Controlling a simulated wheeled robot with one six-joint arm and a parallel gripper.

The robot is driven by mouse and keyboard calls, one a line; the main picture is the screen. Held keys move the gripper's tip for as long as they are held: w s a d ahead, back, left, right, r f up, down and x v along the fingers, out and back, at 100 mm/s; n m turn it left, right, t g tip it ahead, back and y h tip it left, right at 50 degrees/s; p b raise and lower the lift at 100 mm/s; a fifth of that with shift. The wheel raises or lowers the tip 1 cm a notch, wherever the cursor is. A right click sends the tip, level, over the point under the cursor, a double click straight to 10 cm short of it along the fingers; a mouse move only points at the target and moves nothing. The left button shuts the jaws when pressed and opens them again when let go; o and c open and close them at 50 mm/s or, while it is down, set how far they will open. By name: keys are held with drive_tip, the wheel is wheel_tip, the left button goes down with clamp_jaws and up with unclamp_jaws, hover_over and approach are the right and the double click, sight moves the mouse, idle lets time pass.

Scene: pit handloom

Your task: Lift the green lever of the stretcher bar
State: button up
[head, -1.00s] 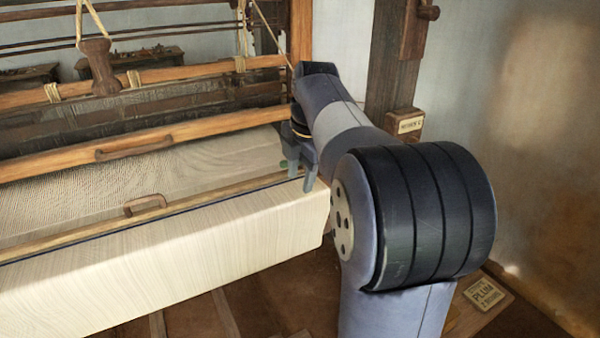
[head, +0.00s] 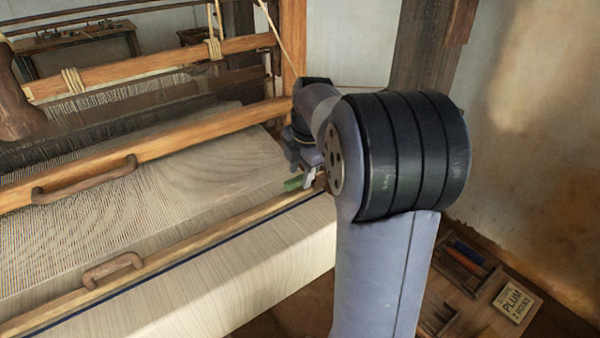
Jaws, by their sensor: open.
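The green lever (head: 293,184) shows as a small green piece at the right end of the cloth, close to the stretcher bar (head: 200,227), a pale wooden bar lying across the woven cloth. My gripper (head: 302,172) is open, just above and beside the lever. I cannot tell whether a finger touches it. My arm hides the right part of the lever and the bar's right end.
The wooden beater with a brown handle (head: 85,180) crosses the loom behind the bar. A loom post (head: 425,70) stands behind my arm. A box with a PLUM label (head: 515,300) lies at lower right.

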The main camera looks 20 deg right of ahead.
drive_tip(key=shift+w+f, duration=0.15)
drive_tip(key=shift+f, duration=0.5)
clamp_jaws()
